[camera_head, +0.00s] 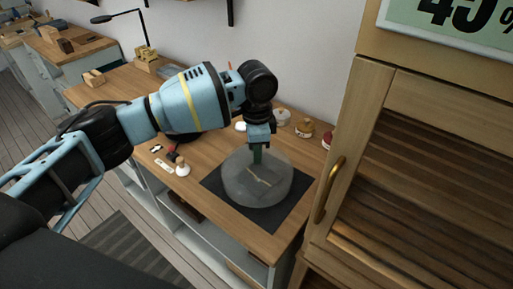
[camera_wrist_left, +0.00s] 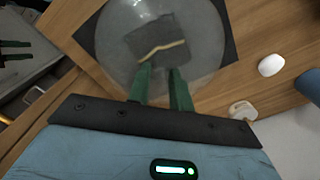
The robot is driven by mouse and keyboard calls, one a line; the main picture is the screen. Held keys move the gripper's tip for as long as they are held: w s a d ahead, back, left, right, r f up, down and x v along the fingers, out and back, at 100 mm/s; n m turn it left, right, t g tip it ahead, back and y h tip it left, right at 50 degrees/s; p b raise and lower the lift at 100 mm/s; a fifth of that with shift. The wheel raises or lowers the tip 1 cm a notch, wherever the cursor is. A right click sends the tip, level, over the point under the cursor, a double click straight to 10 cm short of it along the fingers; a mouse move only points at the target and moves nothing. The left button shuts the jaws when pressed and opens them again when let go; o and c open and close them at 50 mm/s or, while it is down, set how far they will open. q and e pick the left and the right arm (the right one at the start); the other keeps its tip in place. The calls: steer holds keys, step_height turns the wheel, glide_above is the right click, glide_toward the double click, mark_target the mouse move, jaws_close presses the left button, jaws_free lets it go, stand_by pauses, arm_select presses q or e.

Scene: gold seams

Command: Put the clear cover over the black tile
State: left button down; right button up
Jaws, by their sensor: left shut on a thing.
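The clear cover (camera_head: 240,190) is a round, see-through dome over the dark mat (camera_head: 284,205). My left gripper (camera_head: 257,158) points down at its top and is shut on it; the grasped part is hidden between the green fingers. In the left wrist view, the cover (camera_wrist_left: 112,45) surrounds the black tile (camera_wrist_left: 158,28), which has a pale gold seam across it. The tile (camera_head: 262,181) also shows through the cover in the head view, its outline blurred. I cannot tell whether the cover's rim touches the mat. My right gripper is not in view.
A slatted wooden cabinet (camera_head: 420,190) with a brass handle stands close on the right. Small jars (camera_head: 304,130) stand behind the cover. A white-based stamp-like object (camera_head: 182,167) lies to the left on the wooden bench (camera_head: 215,160). A black lamp (camera_head: 118,17) stands farther back.

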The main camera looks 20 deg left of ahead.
arm_select(q)
steer(key=shift+f, duration=0.7)
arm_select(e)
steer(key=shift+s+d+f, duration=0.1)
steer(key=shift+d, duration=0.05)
arm_select(q)
steer(key=c, duration=0.7)
jaws_free()
steer(key=shift+r+p, duration=0.5)
steer(key=shift+r, duration=0.9)
steer(key=shift+r+p, duration=0.9)
steer(key=shift+r, duration=1.7)
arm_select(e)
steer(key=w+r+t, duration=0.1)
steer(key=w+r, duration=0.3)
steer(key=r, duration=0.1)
